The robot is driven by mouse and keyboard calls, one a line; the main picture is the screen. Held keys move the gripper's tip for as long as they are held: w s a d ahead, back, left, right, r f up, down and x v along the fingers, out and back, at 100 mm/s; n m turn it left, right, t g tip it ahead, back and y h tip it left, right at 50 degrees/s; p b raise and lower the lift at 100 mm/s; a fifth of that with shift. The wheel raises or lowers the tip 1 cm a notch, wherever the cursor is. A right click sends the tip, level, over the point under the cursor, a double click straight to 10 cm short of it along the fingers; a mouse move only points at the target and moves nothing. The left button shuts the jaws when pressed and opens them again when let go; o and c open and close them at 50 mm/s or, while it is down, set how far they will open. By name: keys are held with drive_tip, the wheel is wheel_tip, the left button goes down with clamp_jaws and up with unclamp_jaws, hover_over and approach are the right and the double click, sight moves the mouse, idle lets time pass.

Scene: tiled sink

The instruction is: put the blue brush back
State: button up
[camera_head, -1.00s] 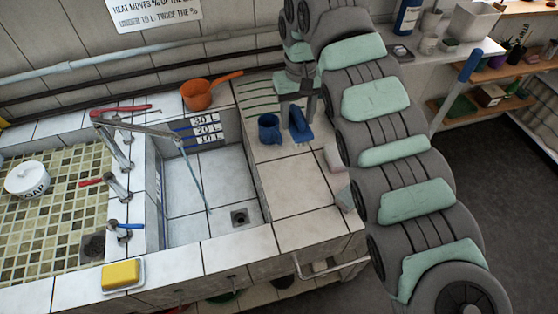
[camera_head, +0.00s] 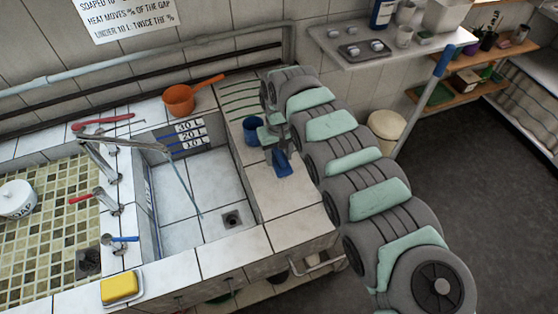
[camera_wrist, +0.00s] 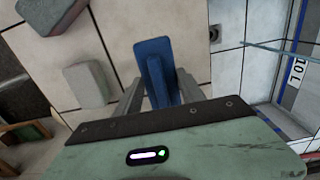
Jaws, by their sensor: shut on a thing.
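The blue brush (camera_head: 282,165) is held in my gripper (camera_head: 277,148), over the tiled counter right of the sink basin. In the wrist view the brush (camera_wrist: 155,62) sits between the two grey fingers of my gripper (camera_wrist: 160,92), its flat blue end pointing away from the palm. The fingers are shut on it. Whether the brush touches the tiles or hangs just above them, I cannot tell. A blue mug (camera_head: 253,131) stands on the counter behind and left of the brush, partly covered by my gripper.
The basin (camera_head: 190,212) with its drain lies left of the brush. A ribbed draining area (camera_head: 240,97) and an orange pan (camera_head: 181,100) are behind. Bare tiles (camera_head: 285,205) lie in front.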

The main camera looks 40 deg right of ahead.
sight(279, 163)
drive_tip(key=shift+f, duration=1.75)
drive_tip(key=shift+f, duration=0.1)
drive_tip(key=o, duration=1.2)
wheel_tip(279, 163, up, 11)
drive_tip(key=shift+f+b, duration=0.1)
drive_tip(key=shift+b, duration=0.65)
drive_tip(key=shift+r, duration=0.7)
